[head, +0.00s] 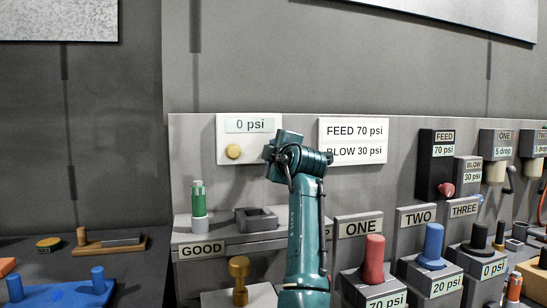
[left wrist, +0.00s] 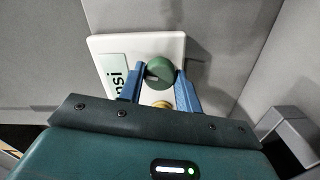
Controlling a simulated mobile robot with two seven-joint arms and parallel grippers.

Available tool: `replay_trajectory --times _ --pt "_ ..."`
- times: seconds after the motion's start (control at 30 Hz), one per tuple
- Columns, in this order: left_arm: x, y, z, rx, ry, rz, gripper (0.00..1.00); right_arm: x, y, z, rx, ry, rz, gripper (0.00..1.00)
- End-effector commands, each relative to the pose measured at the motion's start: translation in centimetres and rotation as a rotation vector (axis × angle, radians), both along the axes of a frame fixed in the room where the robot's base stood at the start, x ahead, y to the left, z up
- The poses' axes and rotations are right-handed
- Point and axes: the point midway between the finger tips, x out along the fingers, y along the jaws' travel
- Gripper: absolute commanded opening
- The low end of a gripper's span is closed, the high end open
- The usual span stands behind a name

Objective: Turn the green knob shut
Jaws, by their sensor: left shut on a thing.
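The green knob (left wrist: 159,68) shows in the left wrist view on a white panel (left wrist: 110,46), with a dark mark on its face. My left gripper (left wrist: 160,73) has its two blue fingers on either side of the knob and is shut on it. In the head view my left arm hides the knob and the fingers. The white panel (head: 223,138) there has a display (head: 250,125) reading 0 psi and a yellow round button (head: 233,151). My right gripper is in neither view.
A sign (head: 353,140) reads FEED 70 psi, BLOW 30 psi. A green-and-white cylinder (head: 198,205) and a grey square socket (head: 256,219) stand on the GOOD ledge (head: 203,250). Red (head: 374,262), blue (head: 433,246) and black (head: 479,236) handles rise at the right.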

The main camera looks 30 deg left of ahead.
Motion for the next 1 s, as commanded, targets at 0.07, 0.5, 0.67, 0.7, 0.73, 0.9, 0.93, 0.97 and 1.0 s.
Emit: replay_trajectory --times 0.07,0.5,0.67,0.7,0.73,0.9,0.93,0.97,1.0 --pt "0.0 -0.01 -0.08 -0.039 -0.044 -0.001 0.11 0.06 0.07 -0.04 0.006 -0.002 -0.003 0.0" --pt "0.0 -0.01 -0.05 -0.165 -0.19 0.0 0.11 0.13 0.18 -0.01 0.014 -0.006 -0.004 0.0" --pt "-0.01 0.01 -0.04 -0.177 -0.205 0.0 0.11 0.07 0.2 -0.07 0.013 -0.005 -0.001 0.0" --pt "-0.01 0.01 -0.04 -0.179 -0.206 0.0 0.11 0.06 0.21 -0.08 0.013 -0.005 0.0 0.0" --pt "-0.01 0.01 -0.04 -0.179 -0.207 0.0 0.11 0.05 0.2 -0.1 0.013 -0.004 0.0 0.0" --pt "-0.01 0.01 -0.04 -0.18 -0.208 0.0 0.11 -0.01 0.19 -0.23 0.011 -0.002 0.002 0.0" --pt "-0.01 0.01 -0.04 -0.18 -0.208 0.0 0.11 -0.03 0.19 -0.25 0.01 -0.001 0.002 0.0" --pt "0.0 0.0 -0.05 -0.18 -0.208 0.0 0.11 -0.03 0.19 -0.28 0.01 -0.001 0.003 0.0" --pt "0.0 0.0 -0.04 -0.18 -0.208 0.0 0.11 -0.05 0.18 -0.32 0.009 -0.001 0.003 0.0"
